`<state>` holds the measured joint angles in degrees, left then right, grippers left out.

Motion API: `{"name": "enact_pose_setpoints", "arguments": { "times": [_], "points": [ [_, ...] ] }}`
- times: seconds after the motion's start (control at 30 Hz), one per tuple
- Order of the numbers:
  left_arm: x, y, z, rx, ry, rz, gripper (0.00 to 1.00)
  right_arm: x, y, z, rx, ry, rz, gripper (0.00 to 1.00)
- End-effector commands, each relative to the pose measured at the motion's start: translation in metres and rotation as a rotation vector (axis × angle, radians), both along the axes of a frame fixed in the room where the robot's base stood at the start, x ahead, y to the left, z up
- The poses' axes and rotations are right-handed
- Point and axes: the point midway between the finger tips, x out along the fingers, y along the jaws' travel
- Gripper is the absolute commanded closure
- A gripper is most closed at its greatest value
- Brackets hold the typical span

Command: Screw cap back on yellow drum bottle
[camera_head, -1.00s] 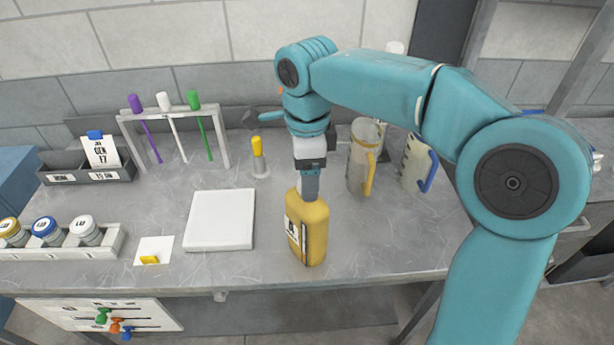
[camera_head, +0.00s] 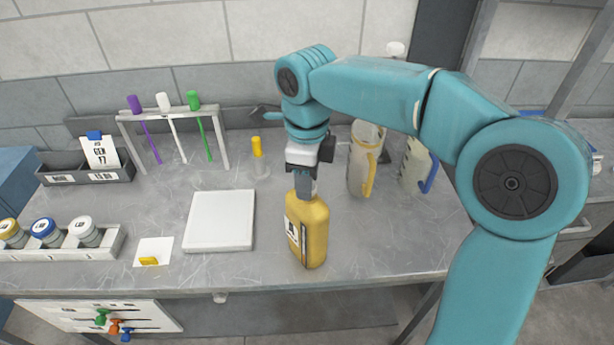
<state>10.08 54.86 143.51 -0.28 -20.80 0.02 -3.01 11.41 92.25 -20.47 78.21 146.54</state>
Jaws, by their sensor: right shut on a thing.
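The yellow drum bottle (camera_head: 308,236) stands upright near the front edge of the bench, with a white label on its left face. My right gripper (camera_head: 305,192) points straight down over the bottle's neck and is shut at its top. The cap and the neck are hidden by the fingers, so I cannot tell how the cap sits. My left gripper is not in view.
A white square pad (camera_head: 220,221) lies left of the bottle. Two measuring jugs (camera_head: 362,160) stand behind it to the right. A rack (camera_head: 175,113) with purple, white and green tools stands at the back left. Lidded jars (camera_head: 45,233) sit in a tray at left.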

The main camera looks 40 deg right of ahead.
Motion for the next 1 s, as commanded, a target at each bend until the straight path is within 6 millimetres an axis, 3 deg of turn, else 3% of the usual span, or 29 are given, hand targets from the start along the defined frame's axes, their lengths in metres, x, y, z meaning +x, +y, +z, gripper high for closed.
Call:
{"name": "enact_pose_setpoints", "arguments": {
  "times": [0.1,0.3,0.33,0.4,0.43,0.63,0.7,1.0],
  "points": [
    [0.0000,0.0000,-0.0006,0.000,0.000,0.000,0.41,0.0002,0.0002,-0.0006,0.001,-0.001,-0.093,0.88],
    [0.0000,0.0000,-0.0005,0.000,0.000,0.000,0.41,0.0002,0.0002,-0.0005,0.001,-0.001,-0.102,0.88],
    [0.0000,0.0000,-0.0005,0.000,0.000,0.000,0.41,0.0002,0.0002,-0.0005,0.001,-0.001,-0.102,0.57],
    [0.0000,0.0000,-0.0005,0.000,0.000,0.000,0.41,0.0002,0.0002,-0.0005,0.000,0.000,-0.101,0.34],
    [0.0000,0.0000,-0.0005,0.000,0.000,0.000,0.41,0.0002,0.0002,-0.0005,0.000,0.000,-0.101,0.30],
    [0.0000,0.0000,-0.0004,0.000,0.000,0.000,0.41,0.0002,0.0001,-0.0004,0.000,0.000,-0.100,0.30],
    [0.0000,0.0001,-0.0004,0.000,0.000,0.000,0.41,0.0002,0.0001,-0.0003,0.000,0.000,-0.100,0.13],
    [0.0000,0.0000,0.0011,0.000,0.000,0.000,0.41,0.0002,0.0001,0.0014,0.000,0.000,-0.100,0.13]
  ]
}}
